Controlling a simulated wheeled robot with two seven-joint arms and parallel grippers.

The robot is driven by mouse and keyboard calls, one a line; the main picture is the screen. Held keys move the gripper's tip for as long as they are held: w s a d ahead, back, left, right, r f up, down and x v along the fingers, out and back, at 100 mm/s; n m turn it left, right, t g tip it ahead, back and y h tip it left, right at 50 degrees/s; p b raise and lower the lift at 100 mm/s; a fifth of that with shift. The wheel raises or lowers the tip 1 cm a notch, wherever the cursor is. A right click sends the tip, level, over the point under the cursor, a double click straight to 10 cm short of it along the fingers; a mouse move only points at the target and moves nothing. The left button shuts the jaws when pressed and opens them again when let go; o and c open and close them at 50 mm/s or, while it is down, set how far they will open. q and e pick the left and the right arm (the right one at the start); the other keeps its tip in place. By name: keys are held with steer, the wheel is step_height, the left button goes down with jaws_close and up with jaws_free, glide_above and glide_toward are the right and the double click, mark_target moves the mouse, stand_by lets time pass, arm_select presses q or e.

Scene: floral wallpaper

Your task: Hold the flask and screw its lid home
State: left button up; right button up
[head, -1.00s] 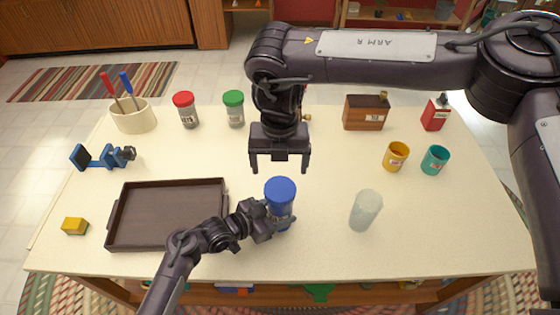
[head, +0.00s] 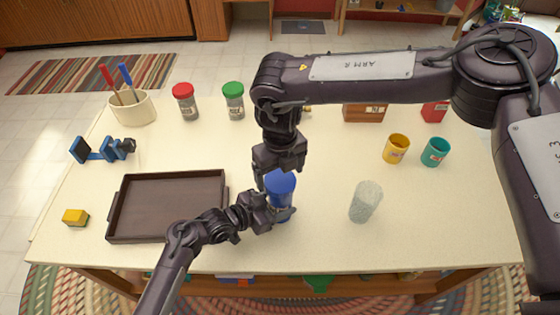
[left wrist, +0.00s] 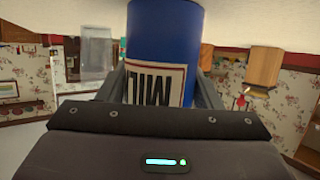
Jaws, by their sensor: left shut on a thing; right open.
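The blue flask (head: 282,205) stands on the table near its front middle, with its blue lid (head: 280,181) on top. My left gripper (head: 272,212) is shut on the flask's body from the left. In the left wrist view the flask (left wrist: 163,40) sits between the fingers, with part of a white label facing the camera. My right gripper (head: 279,172) is open, pointing down at the lid from above, with its fingers around the lid's top. Whether the fingers touch the lid, and how the lid sits on its thread, I cannot tell.
A dark tray (head: 114,208) lies to the left, close to my left arm. A clear glass (head: 365,202) stands to the right of the flask. Yellow (head: 396,149) and teal (head: 435,152) cups stand further right. Red-lidded (head: 185,102) and green-lidded (head: 233,101) jars stand behind.

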steer(key=shift+f, duration=1.05)
steer(key=n, duration=0.5)
steer(key=shift+n, duration=0.4)
steer(key=shift+c, duration=0.3)
